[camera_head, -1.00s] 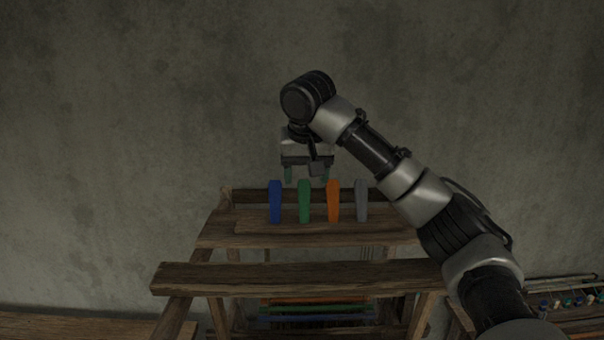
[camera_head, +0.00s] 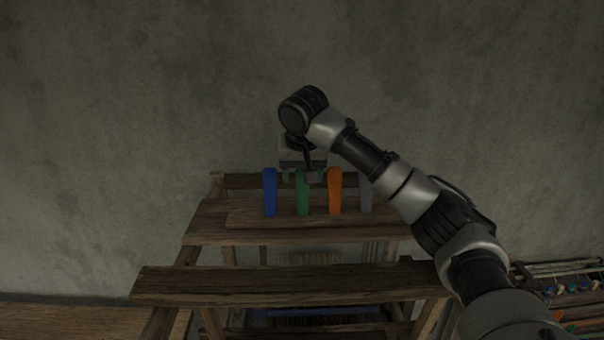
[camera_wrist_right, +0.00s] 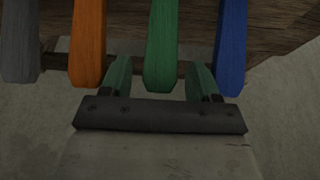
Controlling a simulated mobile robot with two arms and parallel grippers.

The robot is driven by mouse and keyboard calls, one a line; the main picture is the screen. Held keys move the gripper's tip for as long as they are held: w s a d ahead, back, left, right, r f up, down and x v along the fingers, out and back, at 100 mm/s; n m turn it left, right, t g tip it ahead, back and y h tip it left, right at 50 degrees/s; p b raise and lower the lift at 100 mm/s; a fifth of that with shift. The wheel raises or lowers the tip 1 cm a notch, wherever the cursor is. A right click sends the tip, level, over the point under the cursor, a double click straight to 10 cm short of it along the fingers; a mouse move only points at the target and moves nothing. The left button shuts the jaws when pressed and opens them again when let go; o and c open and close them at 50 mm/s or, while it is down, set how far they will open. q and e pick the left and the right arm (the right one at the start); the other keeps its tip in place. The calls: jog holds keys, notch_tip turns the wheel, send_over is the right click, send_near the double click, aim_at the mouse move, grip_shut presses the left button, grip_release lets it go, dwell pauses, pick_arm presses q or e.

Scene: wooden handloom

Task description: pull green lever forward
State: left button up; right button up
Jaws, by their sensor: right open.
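The green lever (camera_head: 302,196) stands upright on the wooden loom, between the blue lever (camera_head: 270,192) and the orange lever (camera_head: 334,190). My right gripper (camera_head: 302,174) is behind the row of levers in the head view, partly hidden by the green lever. In the right wrist view the open fingers (camera_wrist_right: 158,82) stand on either side of the lower tip of the green lever (camera_wrist_right: 163,50) as pictured. I cannot tell whether they touch it. The left gripper is not in view.
A grey lever (camera_head: 365,193) stands right of the orange one, partly behind my arm. The blue lever (camera_wrist_right: 231,50) and orange lever (camera_wrist_right: 88,45) are close beside the fingers. The loom's front beam (camera_head: 280,284) crosses below. A bare wall is behind.

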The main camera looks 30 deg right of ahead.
jog(key=shift+x, duration=0.85)
jog(key=shift+f, duration=0.2)
jog(key=shift+w, duration=0.1)
grip_shut()
